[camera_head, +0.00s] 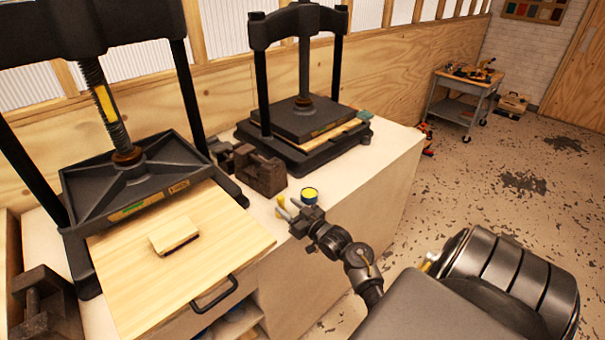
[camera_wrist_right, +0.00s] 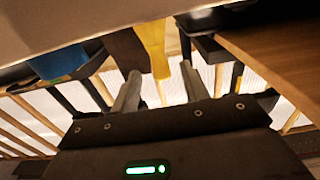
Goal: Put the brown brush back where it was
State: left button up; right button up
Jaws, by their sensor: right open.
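The brush (camera_head: 174,236), a light brown wooden block with a dark lower edge, lies on the pale wooden board (camera_head: 125,285) of the left press. My right gripper (camera_head: 287,207) is open and empty over the counter, to the right of the board and well apart from the brush. Its two fingers also show in the right wrist view (camera_wrist_right: 160,74), spread apart. The brush cannot be made out in that view. My left gripper is not in view.
A round yellow-topped tin (camera_head: 310,195) stands just behind my right gripper. Dark metal blocks (camera_head: 260,172) sit between the left press (camera_head: 135,180) and the rear press (camera_head: 300,120). A black handle (camera_head: 214,294) sticks out at the board's front. Counter at the right is clear.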

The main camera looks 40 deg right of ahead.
jog(key=s+b, duration=0.1)
jog(key=s, duration=0.7)
jog(key=shift+s, duration=0.25)
jog(key=shift+a, duration=0.15)
